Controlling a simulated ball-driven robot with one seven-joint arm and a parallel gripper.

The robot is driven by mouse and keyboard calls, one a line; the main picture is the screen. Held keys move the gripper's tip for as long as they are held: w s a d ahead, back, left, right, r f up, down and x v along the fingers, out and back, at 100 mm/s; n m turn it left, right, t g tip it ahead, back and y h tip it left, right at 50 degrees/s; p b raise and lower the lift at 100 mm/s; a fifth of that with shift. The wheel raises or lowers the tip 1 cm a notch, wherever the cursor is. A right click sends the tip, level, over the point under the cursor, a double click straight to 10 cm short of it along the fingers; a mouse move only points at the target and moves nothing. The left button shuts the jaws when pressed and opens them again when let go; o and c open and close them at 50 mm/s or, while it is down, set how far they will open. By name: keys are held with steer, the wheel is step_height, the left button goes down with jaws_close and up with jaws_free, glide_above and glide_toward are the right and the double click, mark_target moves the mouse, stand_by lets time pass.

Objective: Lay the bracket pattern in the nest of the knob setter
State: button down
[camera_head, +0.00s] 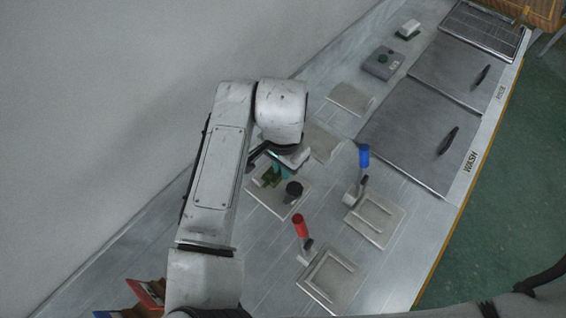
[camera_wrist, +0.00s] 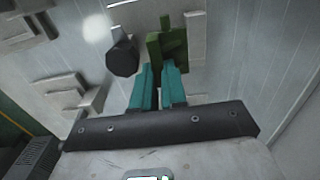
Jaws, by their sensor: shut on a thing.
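The green bracket pattern (camera_head: 271,177) is between the teal fingers of my gripper (camera_wrist: 158,68), which is shut on it. It also shows at the fingertips in the wrist view (camera_wrist: 168,46). The knob setter is a pale plate (camera_head: 262,198) with a black round knob (camera_head: 293,189), which also shows in the wrist view (camera_wrist: 122,58). The bracket is over the plate, beside the knob. I cannot tell whether it touches the plate; the nest is largely hidden by the bracket and my gripper.
A red-handled clamp (camera_head: 300,226) and a blue-handled clamp (camera_head: 364,157) stand close by with pale plates. Lidded wash (camera_head: 415,130) and rinse (camera_head: 460,70) tanks are at right. A wall runs along the left.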

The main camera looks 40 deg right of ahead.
steer(key=shift+f, duration=0.55)
steer(key=shift+f+b, duration=1.55)
steer(key=shift+f, duration=0.5)
stand_by(1.4)
steer(key=c, duration=1.1)
jaws_free()
steer(key=shift+s, duration=0.1)
steer(key=r, duration=1.1)
steer(key=shift+w+b, duration=0.2)
steer(key=shift+b, duration=0.1)
steer(key=shift+f, duration=0.1)
